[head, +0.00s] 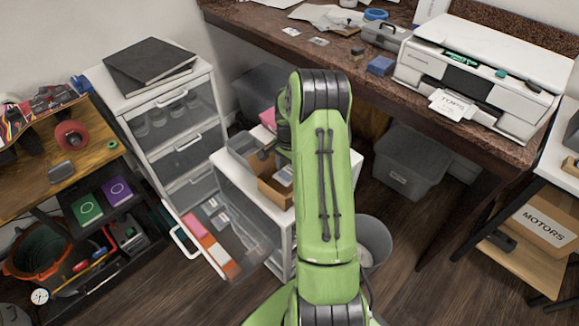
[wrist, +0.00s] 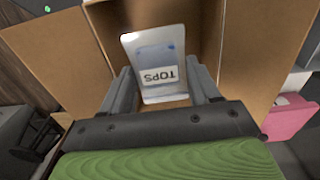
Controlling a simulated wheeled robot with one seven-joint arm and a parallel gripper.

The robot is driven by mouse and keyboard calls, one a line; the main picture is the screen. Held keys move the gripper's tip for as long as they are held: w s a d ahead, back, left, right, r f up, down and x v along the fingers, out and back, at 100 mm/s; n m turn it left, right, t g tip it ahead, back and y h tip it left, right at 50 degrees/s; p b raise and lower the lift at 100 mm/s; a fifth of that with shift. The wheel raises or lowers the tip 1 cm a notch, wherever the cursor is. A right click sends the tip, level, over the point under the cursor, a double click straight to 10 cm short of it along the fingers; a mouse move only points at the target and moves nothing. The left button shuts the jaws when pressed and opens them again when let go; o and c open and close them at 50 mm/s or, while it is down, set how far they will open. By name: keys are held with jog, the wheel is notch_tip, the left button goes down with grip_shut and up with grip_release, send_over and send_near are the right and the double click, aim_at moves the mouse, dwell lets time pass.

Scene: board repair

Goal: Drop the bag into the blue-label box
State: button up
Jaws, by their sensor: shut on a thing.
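In the wrist view my gripper (wrist: 160,72) is shut on a small clear bag (wrist: 152,46) with a pale blue patch and a white label reading TOPS upside down. The bag is above or within the mouth of an open cardboard box (wrist: 240,55) with spread flaps; I cannot tell how deep it is. I see no blue label on this box from here.
Below is an open drawer (head: 215,235) with pink and orange items. A printer (head: 480,75) is on the desk at right. A box labelled MOTORS (head: 540,222) is on a low shelf.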

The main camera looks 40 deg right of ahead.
jog(key=shift+r, duration=0.1)
jog(key=o, duration=1.1)
jog(key=shift+o, duration=0.2)
notch_tip(320, 180, up, 16)
jog(key=p, duration=0.5)
jog(key=s+a+r+n+t+h+p, duration=0.1)
jog(key=s+a+r+n+p, duration=0.25)
jog(key=a+r, duration=0.5)
jog(key=s+a+r+n+t+p, duration=0.1)
jog(key=s+a+r+n+p, duration=0.1)
jog(key=a+r+n, duration=0.6)
jog(key=s+a+r+n+t+p, duration=0.1)
jog(key=s+a+r+n+p, duration=0.1)
jog(key=s, duration=0.5)
jog(key=s+a+r+n+t+y+p, duration=0.1)
jog(key=s+a+r+n+t+p, duration=0.1)
jog(key=s+a+r, duration=0.3)
jog(key=s+a+n, duration=0.1)
jog(key=s+a, duration=0.1)
jog(key=shift+a+t, duration=0.3)
